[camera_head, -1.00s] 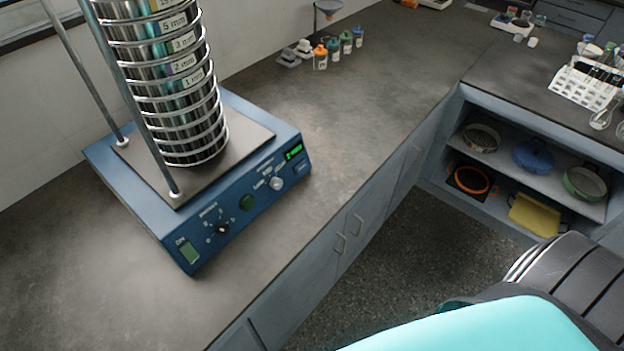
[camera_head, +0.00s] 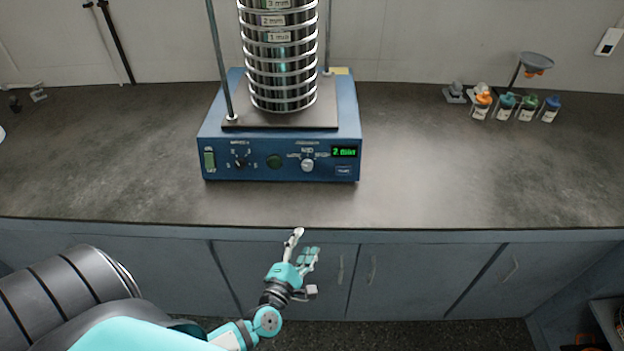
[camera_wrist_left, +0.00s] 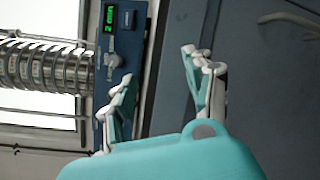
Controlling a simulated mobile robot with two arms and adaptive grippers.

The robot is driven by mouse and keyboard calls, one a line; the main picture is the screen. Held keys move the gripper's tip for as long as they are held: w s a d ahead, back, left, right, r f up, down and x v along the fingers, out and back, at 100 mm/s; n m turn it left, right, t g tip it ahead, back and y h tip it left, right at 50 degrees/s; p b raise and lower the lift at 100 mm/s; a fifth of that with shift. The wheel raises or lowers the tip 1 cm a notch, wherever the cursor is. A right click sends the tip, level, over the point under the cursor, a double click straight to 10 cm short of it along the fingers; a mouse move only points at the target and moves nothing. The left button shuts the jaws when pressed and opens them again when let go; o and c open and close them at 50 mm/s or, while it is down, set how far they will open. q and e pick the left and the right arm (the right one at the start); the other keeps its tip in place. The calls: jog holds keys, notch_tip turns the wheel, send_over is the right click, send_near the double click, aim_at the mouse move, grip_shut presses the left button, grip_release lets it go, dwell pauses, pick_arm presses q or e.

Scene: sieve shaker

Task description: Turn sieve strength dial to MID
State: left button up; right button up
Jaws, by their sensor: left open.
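The blue sieve shaker (camera_head: 280,172) stands on the counter with a tall stack of metal sieves (camera_head: 283,75) on it. Its front panel has a silver dial (camera_head: 307,165) at the right, under small labels, and a black dial (camera_head: 240,162) at the left. The labels are too small to read surely, so the setting is unclear. The silver dial also shows in the left wrist view (camera_wrist_left: 114,61). My left gripper (camera_head: 304,246) is open and empty, in front of the counter edge, below and apart from the panel. My right gripper is not in view.
The counter (camera_head: 420,190) is clear before the shaker. Small bottles (camera_head: 528,108) stand far right. Cabinet doors (camera_head: 400,280) lie below the edge.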

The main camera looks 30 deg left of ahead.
pick_arm(q)
jog(key=a+r+n+y+b, duration=0.1)
jog(key=a+r+n+y, duration=0.2)
jog(key=r+n, duration=0.6)
jog(key=n+p, duration=0.2)
send_near(306, 168)
jog(key=shift+y, duration=0.3)
jog(key=x, duration=0.8)
jog(key=shift+w+d, duration=0.15)
jog(key=shift+w, duration=0.1)
jog(key=shift+w+f, duration=0.1)
jog(key=shift+w, duration=0.3)
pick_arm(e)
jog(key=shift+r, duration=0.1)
pick_arm(q)
jog(key=c, duration=0.4)
grip_shut()
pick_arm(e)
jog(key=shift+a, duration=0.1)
